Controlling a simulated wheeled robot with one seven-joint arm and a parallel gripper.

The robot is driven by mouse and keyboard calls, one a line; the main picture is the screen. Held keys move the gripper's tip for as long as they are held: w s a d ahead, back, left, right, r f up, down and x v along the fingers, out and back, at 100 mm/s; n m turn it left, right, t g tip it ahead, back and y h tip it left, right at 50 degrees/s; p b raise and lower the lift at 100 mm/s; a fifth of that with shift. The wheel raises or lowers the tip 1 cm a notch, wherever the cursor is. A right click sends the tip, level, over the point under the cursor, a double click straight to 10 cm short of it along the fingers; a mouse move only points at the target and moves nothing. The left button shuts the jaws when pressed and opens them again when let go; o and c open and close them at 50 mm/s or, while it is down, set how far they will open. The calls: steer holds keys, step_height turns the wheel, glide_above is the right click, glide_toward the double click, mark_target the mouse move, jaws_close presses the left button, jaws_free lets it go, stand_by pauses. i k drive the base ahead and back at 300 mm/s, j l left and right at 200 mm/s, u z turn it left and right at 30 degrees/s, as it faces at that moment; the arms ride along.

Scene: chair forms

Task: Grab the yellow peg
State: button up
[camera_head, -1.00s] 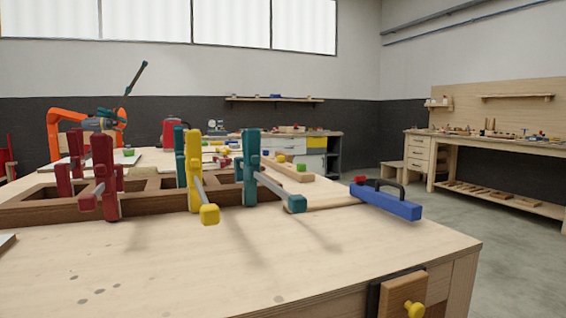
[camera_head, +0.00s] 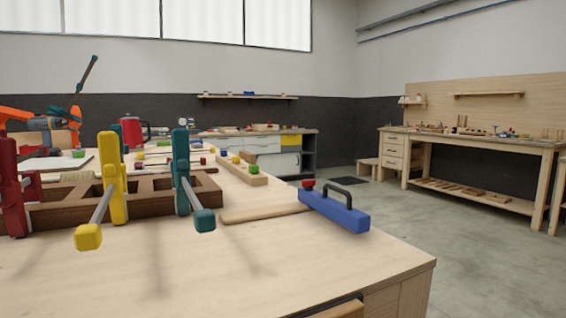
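A small yellow piece (camera_head: 140,156), which may be the yellow peg, lies on the far part of the workbench, left of a long wooden strip (camera_head: 258,181). The strip carries small coloured pegs, among them a green one (camera_head: 253,168) and a blue one (camera_head: 223,154). They are too small to tell which is the yellow peg. A large yellow clamp (camera_head: 117,185) stands nearer, on the bench's left part. My gripper is not in view.
A red clamp (camera_head: 12,190) and a teal clamp (camera_head: 181,170) stand beside the yellow one on a brown wooden frame (camera_head: 150,203). A blue tool with a black handle (camera_head: 335,212) lies near the bench's right edge. Floor is free to the right (camera_head: 480,260).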

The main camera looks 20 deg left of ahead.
mark_target(236, 160)
steer(key=i+l+z, duration=0.3)
steer(key=i+l, duration=0.25)
steer(key=l, duration=0.25)
steer(key=i+l+z, duration=0.25)
steer(key=i+l, duration=0.4)
steer(key=i+u, duration=0.35)
steer(key=i+l+u, duration=0.35)
steer(key=i, duration=0.15)
steer(key=i+j+u, duration=0.2)
steer(key=i+u, duration=0.25)
steer(key=i+j+u, duration=0.15)
steer(key=i+u, duration=0.15)
steer(key=u, duration=0.15)
steer(key=i+u, duration=0.45)
steer(key=i+l+u, duration=0.2)
steer(key=u, duration=0.2)
steer(key=i, duration=0.05)
